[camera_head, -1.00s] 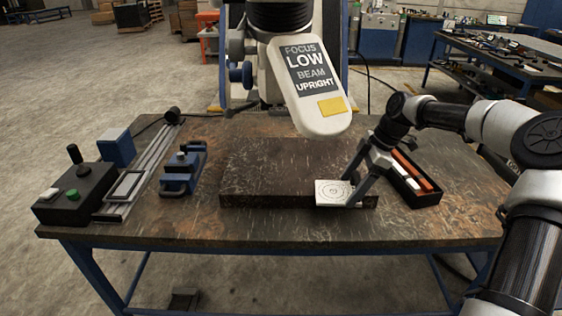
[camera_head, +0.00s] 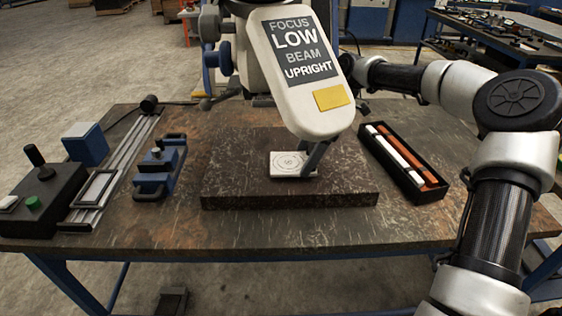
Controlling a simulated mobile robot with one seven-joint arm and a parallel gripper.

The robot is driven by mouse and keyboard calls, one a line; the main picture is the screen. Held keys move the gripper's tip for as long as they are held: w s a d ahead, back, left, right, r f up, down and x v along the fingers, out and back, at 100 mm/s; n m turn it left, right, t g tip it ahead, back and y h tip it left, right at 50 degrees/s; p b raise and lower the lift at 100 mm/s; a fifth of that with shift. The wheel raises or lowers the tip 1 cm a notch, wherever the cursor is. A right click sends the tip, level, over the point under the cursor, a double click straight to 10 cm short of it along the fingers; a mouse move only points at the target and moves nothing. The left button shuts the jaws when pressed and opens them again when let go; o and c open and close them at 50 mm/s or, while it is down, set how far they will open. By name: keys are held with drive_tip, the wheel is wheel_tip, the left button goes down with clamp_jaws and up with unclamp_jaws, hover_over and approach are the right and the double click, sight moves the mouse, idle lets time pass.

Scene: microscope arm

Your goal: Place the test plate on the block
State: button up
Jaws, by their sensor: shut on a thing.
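The test plate (camera_head: 288,164) is a small white square with a ring pattern. It shows over the middle of the top of the dark stone-like block (camera_head: 235,180); I cannot tell whether it touches the block or hangs just above it. My gripper (camera_head: 312,162) is shut on the plate's right side. Most of my gripper and wrist is hidden behind the white microscope head (camera_head: 300,110), which carries a sign reading "FOCUS LOW BEAM UPRIGHT" and a yellow patch.
A black tray (camera_head: 428,195) with white and orange bars lies right of the block. A blue clamp-like fixture (camera_head: 160,170), a rail (camera_head: 118,165) and a control box (camera_head: 40,200) stand on the left. The worn table (camera_head: 240,232) is clear in front of the block.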

sight(280, 162)
drive_tip(key=a, duration=0.2)
drive_tip(key=shift+a, duration=0.35)
drive_tip(key=a+b, duration=0.1)
drive_tip(key=a, duration=0.3)
drive_tip(key=shift+a, duration=0.15)
drive_tip(key=shift+f, duration=0.6)
drive_tip(key=shift+f+b, duration=0.15)
drive_tip(key=shift+b, duration=0.15)
drive_tip(key=o, duration=1.6)
drive_tip(key=shift+d, duration=0.2)
drive_tip(key=shift+c, duration=0.2)
